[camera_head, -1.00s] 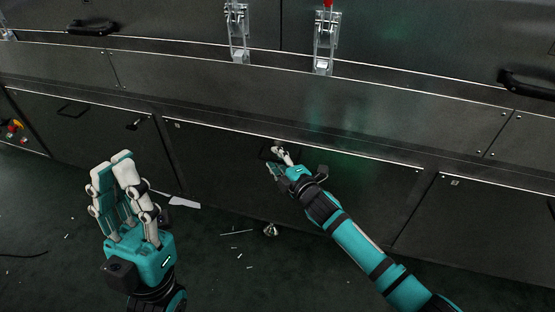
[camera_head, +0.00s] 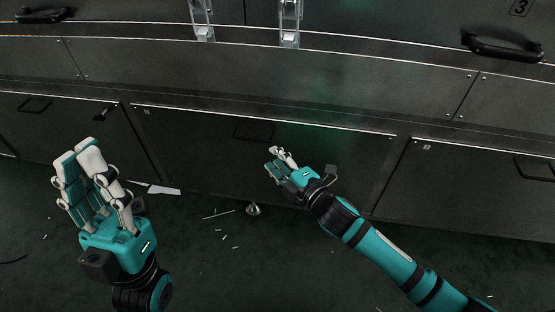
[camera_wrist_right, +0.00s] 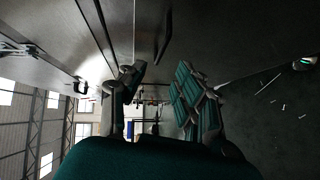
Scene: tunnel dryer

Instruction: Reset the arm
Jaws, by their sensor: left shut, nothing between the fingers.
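My left gripper (camera_head: 78,154), teal and white, points up at the lower left of the head view. Its fingers are together, shut and empty, over the dark floor in front of the machine. My right gripper (camera_head: 276,160) is near the middle, in front of the closed lower panel (camera_head: 200,150). It sits just below and right of that panel's recessed handle (camera_head: 255,132), apart from it. In the right wrist view its fingers (camera_wrist_right: 155,85) are spread apart, with nothing between them.
The dark machine front spans the head view, with a black handle (camera_head: 503,47) at the upper right and metal latches (camera_head: 289,22) at the top. A small metal foot (camera_head: 253,209) stands on the floor (camera_head: 220,275), near white scraps.

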